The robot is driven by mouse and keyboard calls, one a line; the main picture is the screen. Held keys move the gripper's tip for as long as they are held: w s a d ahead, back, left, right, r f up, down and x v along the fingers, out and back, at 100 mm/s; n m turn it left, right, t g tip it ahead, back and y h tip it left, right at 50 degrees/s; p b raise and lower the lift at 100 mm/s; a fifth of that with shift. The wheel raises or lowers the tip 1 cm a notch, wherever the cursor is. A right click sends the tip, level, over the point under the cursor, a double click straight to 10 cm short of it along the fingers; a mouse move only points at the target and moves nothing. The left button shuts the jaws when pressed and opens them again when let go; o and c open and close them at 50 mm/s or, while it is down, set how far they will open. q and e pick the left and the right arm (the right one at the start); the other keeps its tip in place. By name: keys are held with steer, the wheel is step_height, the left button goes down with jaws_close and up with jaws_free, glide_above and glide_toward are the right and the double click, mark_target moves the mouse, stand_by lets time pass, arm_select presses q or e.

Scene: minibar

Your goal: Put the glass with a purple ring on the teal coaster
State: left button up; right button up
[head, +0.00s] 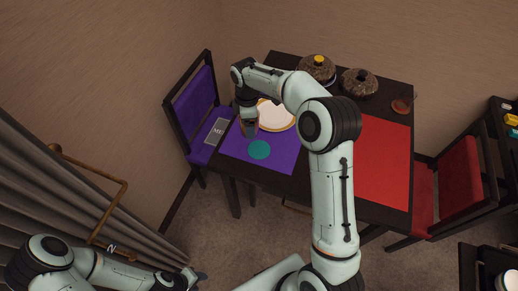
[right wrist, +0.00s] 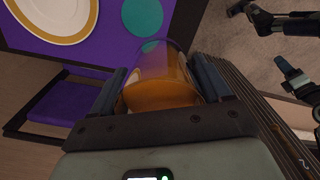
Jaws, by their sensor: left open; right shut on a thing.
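My right gripper (head: 249,127) is shut on an amber see-through glass (right wrist: 160,88), its purple ring (right wrist: 172,43) at the far rim. In the head view the glass is small and mostly covered by the gripper. The teal coaster (head: 259,149) lies flat and bare on the purple mat (head: 285,152), just below and right of the right gripper. It shows above the glass in the right wrist view (right wrist: 142,15). A teal patch also shows at the glass's rim; I cannot tell what it is. My left gripper (head: 196,278) is open and empty, low, away from the table.
A white plate with a gold rim (head: 275,115) lies beside the coaster. Two dark lidded pots (head: 317,68) and a small amber-brown item (head: 402,105) stand at the back. A red mat (head: 385,160) covers the right side. A purple chair (head: 193,105) stands at the left.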

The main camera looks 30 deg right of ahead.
steer(key=n, duration=0.1)
steer(key=d+r+n, duration=0.1)
steer(key=n, duration=0.1)
steer(key=w+d+r+n, duration=0.1)
steer(key=shift+d+r, duration=0.1)
steer(key=shift+d, duration=0.15)
steer(key=d+r+n, duration=0.2)
steer(key=n, duration=0.2)
glide_above(259, 150)
step_height(259, 150, down, 15)
arm_select(q)
steer(key=shift+s+f+b, duration=0.45)
steer(key=shift+s+f, duration=0.15)
arm_select(e)
steer(key=shift+w+d+f, duration=0.1)
steer(key=shift+w+f, duration=0.05)
steer(key=shift+f, duration=2.5)
steer(key=shift+f, duration=0.1)
steer(key=o, duration=1.3)
arm_select(q)
steer(key=shift+w+r, duration=0.35)
arm_select(e)
step_height(259, 150, up, 12)
steer(key=shift+r, duration=0.1)
